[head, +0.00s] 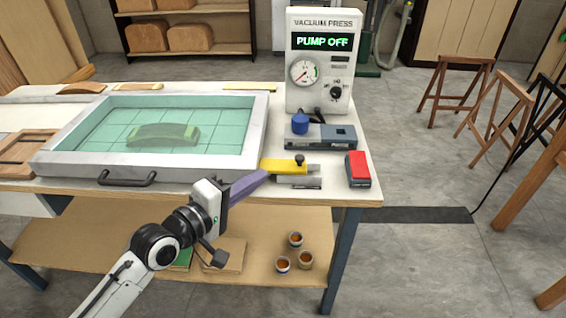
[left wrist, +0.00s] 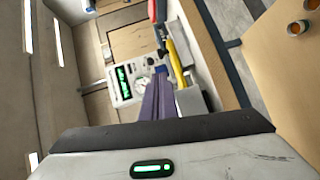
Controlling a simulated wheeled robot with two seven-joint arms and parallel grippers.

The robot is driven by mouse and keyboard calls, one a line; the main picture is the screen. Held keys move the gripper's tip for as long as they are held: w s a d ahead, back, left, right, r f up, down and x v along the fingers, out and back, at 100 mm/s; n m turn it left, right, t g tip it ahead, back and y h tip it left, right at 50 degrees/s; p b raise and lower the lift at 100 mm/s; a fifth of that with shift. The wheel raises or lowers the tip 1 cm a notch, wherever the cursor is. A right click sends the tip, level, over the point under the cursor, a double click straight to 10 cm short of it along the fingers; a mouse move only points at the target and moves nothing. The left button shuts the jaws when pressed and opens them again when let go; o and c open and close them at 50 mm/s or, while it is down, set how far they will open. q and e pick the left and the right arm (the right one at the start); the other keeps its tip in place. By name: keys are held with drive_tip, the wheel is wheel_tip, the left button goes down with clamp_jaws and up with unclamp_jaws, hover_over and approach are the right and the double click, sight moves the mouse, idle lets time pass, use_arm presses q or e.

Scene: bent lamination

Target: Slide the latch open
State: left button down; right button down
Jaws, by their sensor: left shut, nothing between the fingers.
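The latch is a yellow bar (head: 284,166) with a small black knob (head: 300,160) near its right end, on a grey metal plate at the table's front edge. It also shows in the left wrist view as a yellow strip (left wrist: 177,64). My left gripper (head: 264,173) has purple fingers, shut and empty, with their tips close to the bar's left end. I cannot tell whether they touch it. In the left wrist view the finger tips (left wrist: 158,82) lie just beside the yellow bar. My right gripper is in neither view.
A framed press bed (head: 255,125) with a green sheet over a curved piece stands left of the latch. A red button box (head: 358,169) is to its right. The vacuum press unit (head: 318,75) behind reads PUMP OFF. Several small cups (head: 295,239) stand on the lower shelf.

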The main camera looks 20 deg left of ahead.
sight(283, 166)
use_arm(q)
drive_tip(key=shift+w, duration=0.1)
drive_tip(key=x, duration=1)
